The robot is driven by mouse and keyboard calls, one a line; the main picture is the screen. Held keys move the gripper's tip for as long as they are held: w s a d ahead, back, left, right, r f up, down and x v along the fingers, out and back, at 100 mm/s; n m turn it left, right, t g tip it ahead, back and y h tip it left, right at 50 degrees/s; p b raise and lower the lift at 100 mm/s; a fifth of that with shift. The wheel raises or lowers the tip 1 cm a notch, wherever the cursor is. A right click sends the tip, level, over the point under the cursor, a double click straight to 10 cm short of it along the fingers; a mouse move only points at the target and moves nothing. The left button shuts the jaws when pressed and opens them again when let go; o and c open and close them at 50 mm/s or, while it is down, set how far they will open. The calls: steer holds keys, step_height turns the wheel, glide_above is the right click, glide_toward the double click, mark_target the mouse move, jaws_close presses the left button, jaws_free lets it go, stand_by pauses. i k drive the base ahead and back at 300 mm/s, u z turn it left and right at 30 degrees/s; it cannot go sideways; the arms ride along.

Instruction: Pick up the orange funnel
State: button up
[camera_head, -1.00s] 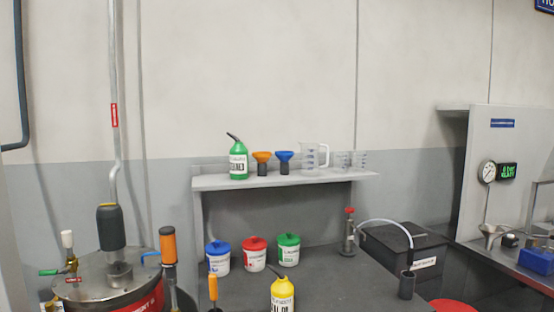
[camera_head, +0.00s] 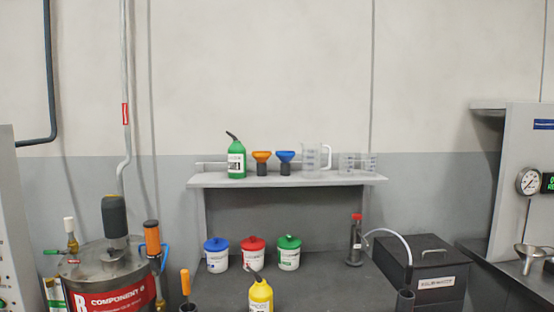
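The orange funnel (camera_head: 261,157) stands on the grey wall shelf (camera_head: 220,181), wide end up, on a dark lower part. It is between a green bottle with a dark spout (camera_head: 236,160) on its left and a blue funnel (camera_head: 285,157) close on its right. Nothing covers it from this view. My gripper is not in view.
On the shelf to the right are a clear jug (camera_head: 311,158) and clear beakers (camera_head: 348,163). Below, the dark bench holds blue (camera_head: 216,258), red (camera_head: 252,256) and green (camera_head: 289,255) lidded tubs and a yellow bottle (camera_head: 260,297). A drum (camera_head: 90,275) stands left, a black box (camera_head: 425,268) right.

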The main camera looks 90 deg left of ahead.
mark_target(261, 157)
steer(key=u, duration=0.2)
steer(key=i, duration=0.5)
steer(key=u, duration=0.55)
steer(key=k, duration=0.25)
steer(key=u, duration=2.7)
steer(key=k, duration=0.15)
steer(key=u, duration=1.25)
